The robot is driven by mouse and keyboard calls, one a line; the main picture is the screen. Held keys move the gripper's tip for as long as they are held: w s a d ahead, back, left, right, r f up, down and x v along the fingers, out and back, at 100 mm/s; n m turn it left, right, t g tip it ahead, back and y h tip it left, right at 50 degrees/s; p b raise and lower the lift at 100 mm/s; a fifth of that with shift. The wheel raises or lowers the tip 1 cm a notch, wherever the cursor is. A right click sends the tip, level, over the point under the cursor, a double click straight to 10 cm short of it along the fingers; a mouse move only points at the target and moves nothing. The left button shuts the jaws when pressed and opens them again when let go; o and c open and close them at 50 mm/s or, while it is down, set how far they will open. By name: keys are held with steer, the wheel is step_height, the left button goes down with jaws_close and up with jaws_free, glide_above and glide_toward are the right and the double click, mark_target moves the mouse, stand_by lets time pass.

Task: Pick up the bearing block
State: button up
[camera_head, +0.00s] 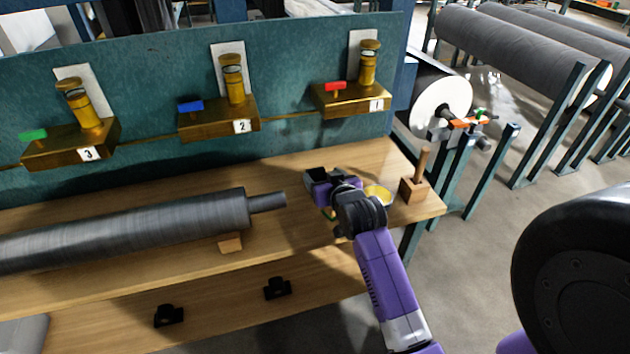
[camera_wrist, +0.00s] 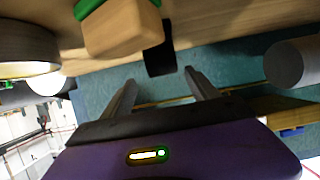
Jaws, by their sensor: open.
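Two small black blocks shaped like bearing housings sit on the lower wooden shelf in the head view, one on the left (camera_head: 169,315) and one on the right (camera_head: 277,288). My gripper (camera_head: 313,178) is above the upper bench, higher than and to the right of both blocks. In the wrist view my gripper (camera_wrist: 160,85) has its two grey fingers apart with nothing held between them. A dark upright piece (camera_wrist: 160,58) shows just beyond the fingertips, beside a wooden block (camera_wrist: 120,32) with a green part; I cannot tell what the dark piece is.
A long grey roll (camera_head: 150,225) lies on the upper bench at left, its shaft end near my gripper. A yellow dish (camera_head: 377,194) and a wooden holder with a handle (camera_head: 413,190) stand at right. Numbered brass brackets line the teal back panel (camera_head: 150,60).

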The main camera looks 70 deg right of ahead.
mark_target(316, 170)
steer(key=x, duration=0.5)
steer(key=shift+w+a+r, duration=0.15)
steer(key=shift+w+r, duration=0.05)
steer(key=shift+w, duration=0.1)
jaws_close()
steer(key=shift+r, duration=0.1)
